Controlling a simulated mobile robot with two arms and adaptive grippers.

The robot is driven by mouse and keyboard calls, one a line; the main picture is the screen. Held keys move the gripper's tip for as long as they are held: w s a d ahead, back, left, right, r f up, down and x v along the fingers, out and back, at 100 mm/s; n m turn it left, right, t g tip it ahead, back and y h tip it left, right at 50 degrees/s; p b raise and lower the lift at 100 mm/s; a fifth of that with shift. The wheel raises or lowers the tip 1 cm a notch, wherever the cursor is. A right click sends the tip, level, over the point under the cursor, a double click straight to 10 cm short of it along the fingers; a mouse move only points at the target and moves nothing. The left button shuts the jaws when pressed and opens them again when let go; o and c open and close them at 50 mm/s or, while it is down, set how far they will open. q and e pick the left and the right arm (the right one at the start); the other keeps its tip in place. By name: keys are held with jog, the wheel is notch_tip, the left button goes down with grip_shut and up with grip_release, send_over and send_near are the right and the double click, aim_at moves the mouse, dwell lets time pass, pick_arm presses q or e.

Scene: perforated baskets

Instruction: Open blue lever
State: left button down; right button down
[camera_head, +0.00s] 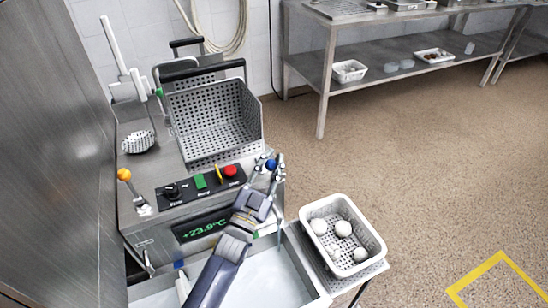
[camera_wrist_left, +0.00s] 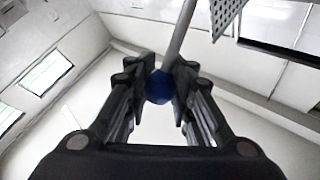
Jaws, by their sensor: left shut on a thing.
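The blue lever shows as a blue ball knob (camera_head: 271,164) at the right front corner of the steel machine (camera_head: 150,222). My left gripper (camera_head: 268,160) reaches up to it from below, with a finger on each side. In the left wrist view the blue knob (camera_wrist_left: 160,87) sits between the fingertips, with its metal rod running up and away behind it. The left gripper is shut on the knob. The foot of the lever is hard to make out. My right gripper is in neither view.
An orange-knobbed lever (camera_head: 124,174) stands at the machine's left. A control panel (camera_head: 200,185) with red and green buttons lies left of my gripper. A perforated basket (camera_head: 215,115) is behind it. A white basket with white balls (camera_head: 306,215) stands at the right on a small shelf.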

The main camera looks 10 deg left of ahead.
pick_arm(q)
jog(key=shift+s+d+f, duration=0.1)
jog(key=shift+s+f, duration=0.15)
jog(key=shift+f, duration=0.3)
jog(key=shift+s+f, duration=0.2)
jog(key=shift+f, duration=0.35)
jog(key=shift+s, duration=0.1)
jog(key=c, duration=1.3)
grip_release()
jog(key=shift+r, duration=0.1)
jog(key=shift+c, duration=0.2)
jog(key=shift+s+r, duration=0.15)
jog(key=shift+r, duration=0.1)
jog(key=v, duration=1.2)
jog(key=shift+s, duration=0.15)
jog(key=shift+r, duration=0.15)
